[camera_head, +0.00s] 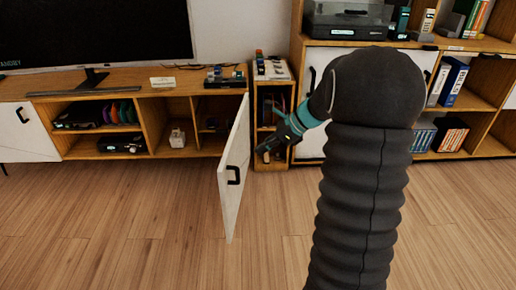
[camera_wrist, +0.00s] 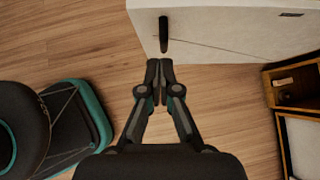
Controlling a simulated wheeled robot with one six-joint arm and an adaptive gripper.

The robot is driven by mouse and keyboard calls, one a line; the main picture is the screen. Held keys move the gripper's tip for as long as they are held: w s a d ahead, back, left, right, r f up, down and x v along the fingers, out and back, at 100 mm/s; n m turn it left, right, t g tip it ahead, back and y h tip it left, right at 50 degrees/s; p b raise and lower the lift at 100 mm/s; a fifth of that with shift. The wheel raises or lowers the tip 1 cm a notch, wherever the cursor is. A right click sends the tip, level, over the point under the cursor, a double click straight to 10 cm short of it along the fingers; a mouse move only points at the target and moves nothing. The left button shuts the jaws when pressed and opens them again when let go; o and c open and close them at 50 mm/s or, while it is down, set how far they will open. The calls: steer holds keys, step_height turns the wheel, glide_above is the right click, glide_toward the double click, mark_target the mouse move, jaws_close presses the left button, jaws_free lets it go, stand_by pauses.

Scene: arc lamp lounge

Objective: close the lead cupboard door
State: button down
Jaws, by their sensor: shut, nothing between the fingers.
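The white cupboard door (camera_head: 235,165) stands open, swung out from the right end of the low wooden TV cabinet (camera_head: 150,80) over the floor. Its black handle (camera_head: 233,175) is on the face turned toward me. My gripper (camera_head: 262,150) is to the right of the door, low in front of the narrow shelf. In the wrist view the door (camera_wrist: 235,30) spans the upper right, with its black handle (camera_wrist: 164,33) just beyond my fingertips (camera_wrist: 159,66). My fingers are together and empty. Whether they touch the door cannot be told.
A narrow wooden shelf (camera_head: 257,120) with small items stands right of the cabinet. A tall shelf (camera_head: 465,85) with binders and a white door stands further right. A television (camera_head: 95,30) stands on the cabinet. The wooden floor (camera_head: 130,215) in front is clear.

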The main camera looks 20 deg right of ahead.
mark_target(226, 164)
steer(key=x, duration=0.8)
steer(key=shift+w+a+r, duration=0.1)
steer(key=shift+w+a, duration=0.15)
steer(key=shift+a, duration=0.3)
steer(key=shift+w+a+r, duration=0.1)
steer(key=shift+w+a, duration=0.2)
steer(key=shift+a, duration=0.25)
steer(key=shift+w+a, duration=0.35)
steer(key=shift+a, duration=0.25)
